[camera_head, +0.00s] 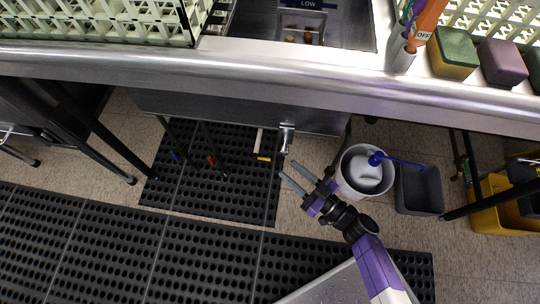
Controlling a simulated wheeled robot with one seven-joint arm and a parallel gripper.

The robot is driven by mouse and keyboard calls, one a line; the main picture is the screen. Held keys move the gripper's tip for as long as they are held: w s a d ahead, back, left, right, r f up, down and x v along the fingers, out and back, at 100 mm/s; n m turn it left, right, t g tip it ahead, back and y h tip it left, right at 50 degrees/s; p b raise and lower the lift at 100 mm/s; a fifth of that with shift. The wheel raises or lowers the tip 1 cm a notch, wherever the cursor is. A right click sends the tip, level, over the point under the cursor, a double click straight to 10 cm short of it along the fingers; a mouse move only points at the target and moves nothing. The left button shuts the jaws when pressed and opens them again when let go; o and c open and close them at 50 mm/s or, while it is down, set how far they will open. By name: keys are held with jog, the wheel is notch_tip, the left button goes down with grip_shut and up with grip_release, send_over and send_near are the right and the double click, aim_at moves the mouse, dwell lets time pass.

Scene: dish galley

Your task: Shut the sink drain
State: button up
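The steel sink (345,25) is at the top middle, with a small recess in it that holds a few brown and pale bits. Below the sink's front, a short silver fitting (287,137) sticks out under the steel apron. Left of it a pale lever-like bar (261,143) ends in a yellow and black tip; I cannot tell how it is joined or whether the drain is open. My gripper (287,168) is below and slightly right of the fitting, fingers spread, with nothing between them. It looks apart from both parts.
A white bucket (345,182) stands close right of my gripper, with a grey bin (419,190) and a yellow container (487,215) beyond. Black perforated mats (190,225) cover the floor. The steel counter edge (200,68) overhangs; sponges (455,52) lie upper right.

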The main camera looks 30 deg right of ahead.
jog(key=f+b+x, duration=0.1)
jog(key=x, duration=0.7)
jog(key=shift+w+y+b, duration=0.3)
jog(key=shift+w+b, duration=0.05)
jog(key=shift+w, duration=0.05)
jog(key=shift+c, duration=0.2)
grip_shut()
jog(key=shift+f, duration=0.1)
dwell(0.9)
